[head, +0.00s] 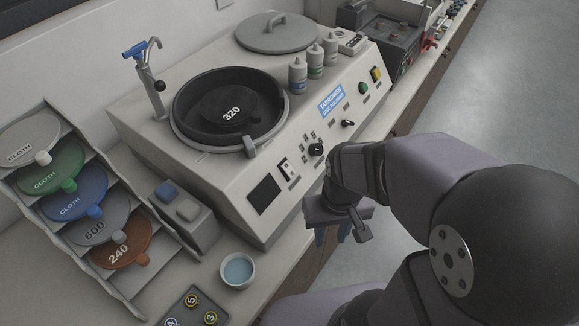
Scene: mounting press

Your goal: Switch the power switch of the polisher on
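The polisher (225,200) is a large cream machine on the bench, with a black bowl holding a dark disc marked 320. On its sloped front panel, a small rocker switch in a pale plate (286,169) looks like the power switch; its position is too small to tell. A dark display (264,193) is left of it and a black knob (316,149) is right of it. My gripper (332,236) is in front of the panel's lower edge, right of and below the switch, apart from it. Its blue-tipped fingers point down and look apart, with nothing visible between them.
A disc rack (75,160) stands at left. A grey block holder (185,215) and a bowl of blue liquid (237,270) sit in front of the polisher. The floor at right is clear.

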